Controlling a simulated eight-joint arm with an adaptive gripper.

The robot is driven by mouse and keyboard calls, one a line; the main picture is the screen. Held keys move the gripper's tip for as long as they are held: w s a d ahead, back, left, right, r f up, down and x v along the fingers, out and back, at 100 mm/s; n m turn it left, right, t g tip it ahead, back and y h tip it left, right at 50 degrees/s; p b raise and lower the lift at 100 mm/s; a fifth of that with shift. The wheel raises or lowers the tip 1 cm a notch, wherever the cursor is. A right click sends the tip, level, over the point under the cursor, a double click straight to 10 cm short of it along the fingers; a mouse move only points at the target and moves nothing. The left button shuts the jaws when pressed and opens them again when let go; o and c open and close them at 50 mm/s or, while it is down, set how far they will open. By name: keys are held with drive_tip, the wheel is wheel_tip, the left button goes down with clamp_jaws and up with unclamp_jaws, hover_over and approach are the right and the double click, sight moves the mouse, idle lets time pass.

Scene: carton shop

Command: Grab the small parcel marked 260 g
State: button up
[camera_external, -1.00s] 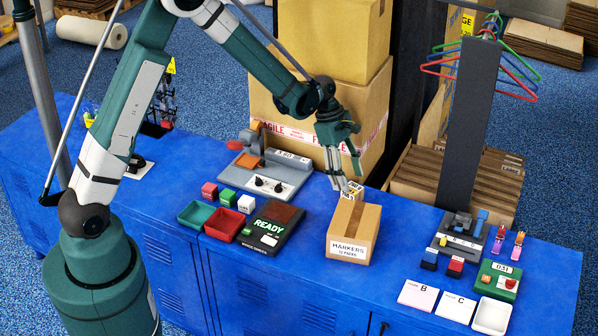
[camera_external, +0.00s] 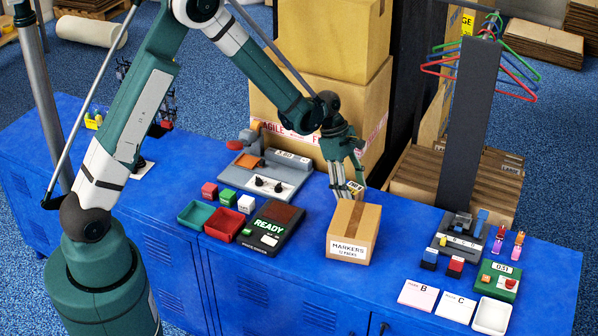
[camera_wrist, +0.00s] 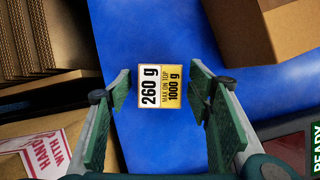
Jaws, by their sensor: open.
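The small parcel (camera_wrist: 160,87) shows its top in the wrist view, with a white half reading 260 g and a yellow half reading MAX ON TOP 1000 g. My gripper (camera_wrist: 161,92) is open, with one finger on each side of the parcel and a gap visible on both sides. In the external view the parcel (camera_external: 355,187) is mostly hidden behind the MARKERS carton (camera_external: 348,250) and my fingers. My gripper (camera_external: 350,190) points down just behind that carton.
The MARKERS carton also shows at the upper right of the wrist view (camera_wrist: 268,30). Large cartons (camera_external: 300,110) and stacked flat cardboard (camera_external: 405,190) stand behind.

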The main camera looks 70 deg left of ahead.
sight(353, 188)
drive_tip(key=shift+c, duration=0.2)
idle(0.3)
drive_tip(key=c, duration=1.1)
drive_tip(key=shift+r, duration=0.1)
drive_tip(key=shift+r+p, duration=1.05)
drive_tip(key=shift+r, duration=3.9)
